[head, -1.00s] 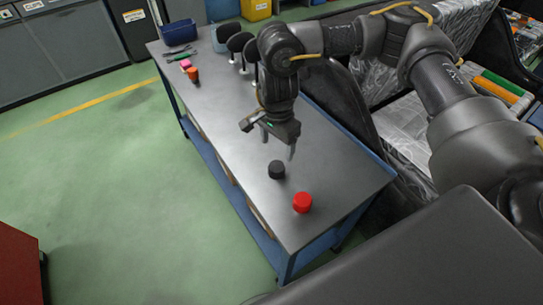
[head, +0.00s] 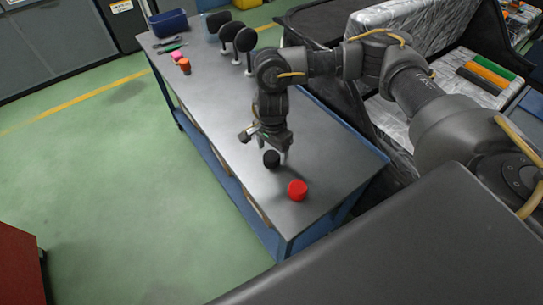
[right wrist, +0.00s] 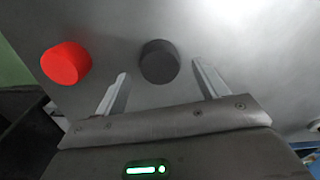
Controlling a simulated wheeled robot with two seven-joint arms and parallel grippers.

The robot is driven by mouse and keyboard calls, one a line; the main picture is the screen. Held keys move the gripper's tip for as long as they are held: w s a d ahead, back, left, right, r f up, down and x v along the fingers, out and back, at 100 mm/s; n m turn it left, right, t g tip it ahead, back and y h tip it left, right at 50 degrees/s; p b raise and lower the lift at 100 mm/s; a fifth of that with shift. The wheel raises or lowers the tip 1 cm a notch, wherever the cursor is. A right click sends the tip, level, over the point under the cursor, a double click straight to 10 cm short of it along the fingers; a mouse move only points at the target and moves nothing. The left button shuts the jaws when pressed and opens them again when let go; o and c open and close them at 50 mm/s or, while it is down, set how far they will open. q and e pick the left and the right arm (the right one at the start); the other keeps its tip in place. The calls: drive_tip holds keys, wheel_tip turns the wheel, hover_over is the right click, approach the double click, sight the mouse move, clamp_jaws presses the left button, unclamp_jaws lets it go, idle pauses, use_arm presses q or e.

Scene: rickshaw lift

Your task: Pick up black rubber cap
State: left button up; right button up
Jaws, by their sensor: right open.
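The black rubber cap (head: 271,159) stands on the metal table top, just beyond my right gripper's fingertips. It also shows in the right wrist view (right wrist: 159,62), ahead of and between the two fingers. My right gripper (head: 268,157) is open and empty, low over the table with its fingers pointing down toward the cap. In the right wrist view its two fingers (right wrist: 160,82) are spread apart wider than the cap. I cannot tell whether a finger touches the cap. My left gripper is not in view.
A red cap (head: 297,190) stands close to the black one, nearer the table's front end; it shows left of it in the right wrist view (right wrist: 66,63). The table (head: 222,115) holds round black mirrors (head: 244,40), small orange and pink items and a blue bin (head: 169,22) farther back.

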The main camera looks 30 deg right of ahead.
wheel_tip(320, 180, down, 2)
drive_tip(key=shift+f, duration=0.35)
drive_tip(key=shift+c, duration=0.4)
drive_tip(key=c, duration=0.9)
drive_tip(key=shift+c, duration=0.2)
